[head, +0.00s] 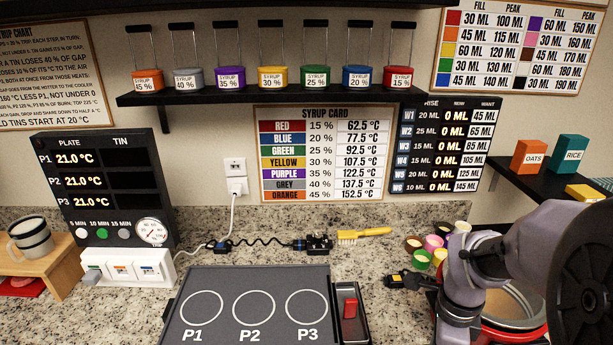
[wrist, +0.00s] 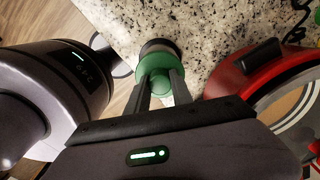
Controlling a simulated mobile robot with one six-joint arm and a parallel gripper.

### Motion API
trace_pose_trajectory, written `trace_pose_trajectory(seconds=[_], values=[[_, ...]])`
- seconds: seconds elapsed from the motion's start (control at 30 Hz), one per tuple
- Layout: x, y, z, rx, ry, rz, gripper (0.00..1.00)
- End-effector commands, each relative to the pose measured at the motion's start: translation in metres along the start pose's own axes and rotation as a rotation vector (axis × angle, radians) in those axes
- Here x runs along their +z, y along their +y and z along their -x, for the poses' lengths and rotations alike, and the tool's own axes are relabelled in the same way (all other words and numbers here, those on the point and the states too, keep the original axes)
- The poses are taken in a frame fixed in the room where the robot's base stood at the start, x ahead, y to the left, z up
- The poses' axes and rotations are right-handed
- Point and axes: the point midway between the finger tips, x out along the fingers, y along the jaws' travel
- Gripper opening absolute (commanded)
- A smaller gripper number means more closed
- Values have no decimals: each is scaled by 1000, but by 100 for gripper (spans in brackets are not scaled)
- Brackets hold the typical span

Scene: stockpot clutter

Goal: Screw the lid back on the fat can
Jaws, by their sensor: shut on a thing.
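In the wrist view, my gripper (wrist: 163,92) is shut on a green round thing (wrist: 156,65). A dark round part (wrist: 158,45) shows at its far end. I cannot tell whether this is the fat can, its lid or both together. It is near the edge of the speckled counter, and I cannot tell whether it touches it. In the head view my arm fills the right side, and my gripper and what it holds cannot be made out. No thing there can be surely named as the fat can.
A red-rimmed pot (wrist: 231,85) stands right of my gripper; the counter edge and wood floor lie left. In the head view, small coloured cups (head: 433,242), a yellow brush (head: 364,234) and a three-ring hotplate (head: 250,278) are on the counter (head: 385,262).

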Motion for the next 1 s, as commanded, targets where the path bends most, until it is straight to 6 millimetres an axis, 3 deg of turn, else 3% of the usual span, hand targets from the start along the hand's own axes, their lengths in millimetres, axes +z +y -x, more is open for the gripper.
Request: trace_pose_trajectory(seconds=[0.23, 0.53, 0.9, 1.0], values=[[0, 0, 0, 0, 0, -15, 0], [0, 0, -3, -2, -1, -349, 0], [0, 0, 0, 0, 0, -409, 0], [0, 0, -3, -2, 0, -501, 0]])
